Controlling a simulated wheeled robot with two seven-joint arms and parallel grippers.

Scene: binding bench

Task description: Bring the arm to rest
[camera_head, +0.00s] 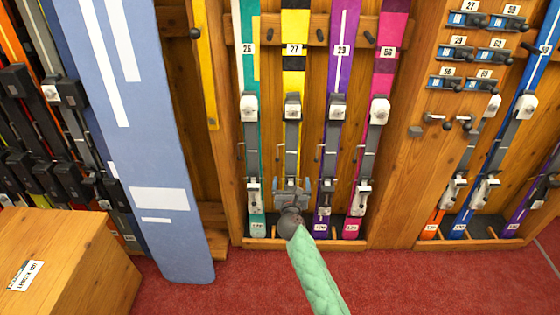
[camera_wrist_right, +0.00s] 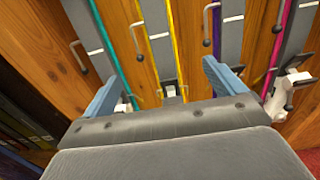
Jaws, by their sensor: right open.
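My right arm, in a green quilted sleeve, comes in from the bottom of the head view. My right gripper (camera_head: 292,188) is in front of the lower part of the yellow ski numbered 27 (camera_head: 294,62). In the right wrist view its two blue fingers (camera_wrist_right: 160,88) are spread wide with nothing between them. The yellow ski (camera_wrist_right: 172,30) shows beyond the fingers, and I cannot tell whether the gripper touches it. My left gripper is not in view.
The teal ski (camera_head: 244,70), purple ski (camera_head: 338,70) and pink ski (camera_head: 386,70) stand beside the yellow one in the wooden rack (camera_head: 226,120). A blue board (camera_head: 140,130) and wooden box (camera_head: 70,260) are at left. Red carpet (camera_head: 400,285) is clear at front.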

